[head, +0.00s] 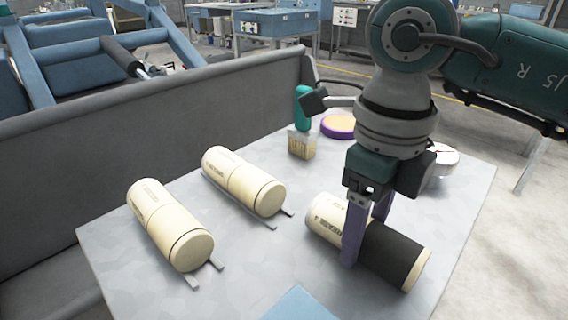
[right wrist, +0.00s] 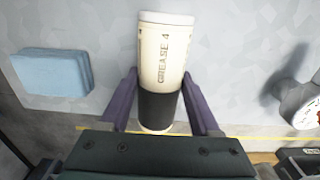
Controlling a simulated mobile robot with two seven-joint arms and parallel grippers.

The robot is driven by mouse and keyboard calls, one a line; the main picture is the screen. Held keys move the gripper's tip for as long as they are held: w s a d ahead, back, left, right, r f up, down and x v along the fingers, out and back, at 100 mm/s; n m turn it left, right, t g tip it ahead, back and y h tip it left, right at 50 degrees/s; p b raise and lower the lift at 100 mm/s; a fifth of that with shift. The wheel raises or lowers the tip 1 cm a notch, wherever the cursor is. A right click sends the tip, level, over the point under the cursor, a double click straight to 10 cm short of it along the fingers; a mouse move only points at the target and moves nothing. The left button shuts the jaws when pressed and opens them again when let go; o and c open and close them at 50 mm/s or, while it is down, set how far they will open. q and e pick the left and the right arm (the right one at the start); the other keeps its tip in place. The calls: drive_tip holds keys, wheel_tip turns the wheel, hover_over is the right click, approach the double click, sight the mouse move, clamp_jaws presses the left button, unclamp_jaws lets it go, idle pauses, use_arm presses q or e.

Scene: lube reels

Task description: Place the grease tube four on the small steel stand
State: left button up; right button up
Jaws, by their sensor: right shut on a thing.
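Grease tube four (head: 330,218) is cream with a broad black band and lies on the grey table. Its "GREASE 4" lettering shows in the right wrist view (right wrist: 163,50). My right gripper (head: 365,235), with purple fingers, is shut on it around the black band; the fingers also straddle it in the right wrist view (right wrist: 160,100). I cannot tell for sure which thing is the small steel stand. Thin steel rails (head: 217,264) stick out from under the left cream tube, and others (head: 270,226) from under the middle one. My left gripper is not in view.
Two more cream tubes (head: 165,220) (head: 240,180) lie at the left. A teal-handled brush (head: 303,145) and a purple-rimmed disc (head: 338,125) stand behind. A white round-topped thing (head: 446,158) is at right. A blue block (head: 298,305) lies at the front edge.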

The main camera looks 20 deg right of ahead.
drive_tip(key=o, duration=0.9)
drive_tip(key=shift+f, duration=0.15)
drive_tip(key=o, duration=0.5)
drive_tip(key=shift+r, duration=0.35)
wheel_tip(320, 180, up, 12)
drive_tip(key=p, duration=0.2)
drive_tip(key=shift+f, duration=0.15)
